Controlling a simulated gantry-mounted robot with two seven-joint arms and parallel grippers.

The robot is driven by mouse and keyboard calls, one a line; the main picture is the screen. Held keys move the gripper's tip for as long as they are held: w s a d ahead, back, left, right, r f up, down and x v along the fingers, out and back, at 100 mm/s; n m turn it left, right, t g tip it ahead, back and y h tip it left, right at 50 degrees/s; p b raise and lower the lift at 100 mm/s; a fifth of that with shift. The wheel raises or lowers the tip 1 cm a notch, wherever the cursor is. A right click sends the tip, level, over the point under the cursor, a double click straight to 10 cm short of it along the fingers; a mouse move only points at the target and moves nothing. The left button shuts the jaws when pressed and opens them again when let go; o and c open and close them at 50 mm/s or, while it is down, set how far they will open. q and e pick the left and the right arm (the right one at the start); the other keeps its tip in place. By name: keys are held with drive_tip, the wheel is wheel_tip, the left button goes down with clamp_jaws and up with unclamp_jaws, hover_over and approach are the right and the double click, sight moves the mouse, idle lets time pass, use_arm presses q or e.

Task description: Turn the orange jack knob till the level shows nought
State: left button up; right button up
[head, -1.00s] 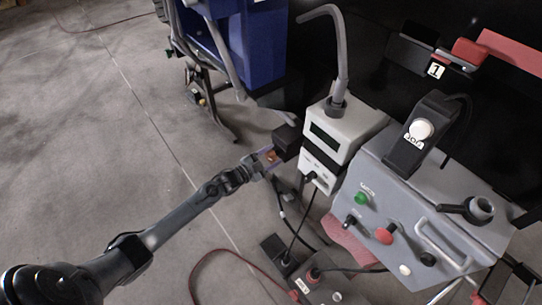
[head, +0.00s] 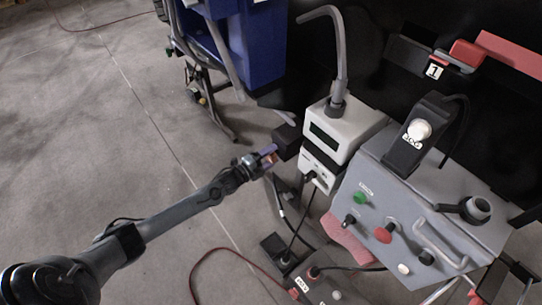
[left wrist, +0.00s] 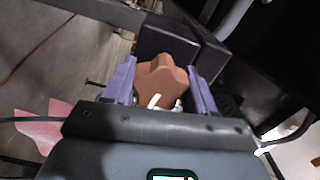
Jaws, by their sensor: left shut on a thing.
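The orange jack knob (left wrist: 162,82) is star-shaped and sits between the two purple fingers of my left gripper (left wrist: 160,88) in the left wrist view. The fingers are shut on it from both sides. In the head view my left gripper (head: 270,156) is at the dark block beside the white meter box, and only a little of the orange knob shows. A green-lit display (left wrist: 172,177) is partly cut off at the bottom edge of the left wrist view; its reading cannot be made out. My right gripper is not in view.
A white meter box (head: 345,130) with a dark display and bent grey pipe stands right of the knob. A grey control box (head: 400,215) with green and red buttons is farther right. A blue bin (head: 252,45) stands behind. Cables and a pink cloth (head: 347,240) lie below.

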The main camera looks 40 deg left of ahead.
use_arm(q)
drive_tip(key=shift+s+a+f, duration=0.1)
drive_tip(key=shift+a+f, duration=0.05)
drive_tip(key=shift+f, duration=0.2)
drive_tip(key=o, duration=1)
drive_tip(key=shift+r, duration=0.1)
drive_tip(key=shift+c, duration=0.2)
drive_tip(key=shift+o, duration=0.3)
drive_tip(key=shift+r, duration=0.15)
drive_tip(key=shift+s+r+p, duration=0.1)
drive_tip(key=shift+s+p, duration=0.25)
drive_tip(key=shift+s, duration=0.1)
drive_tip(key=p+v, duration=0.3)
drive_tip(key=v, duration=0.7)
drive_tip(key=shift+a, duration=0.1)
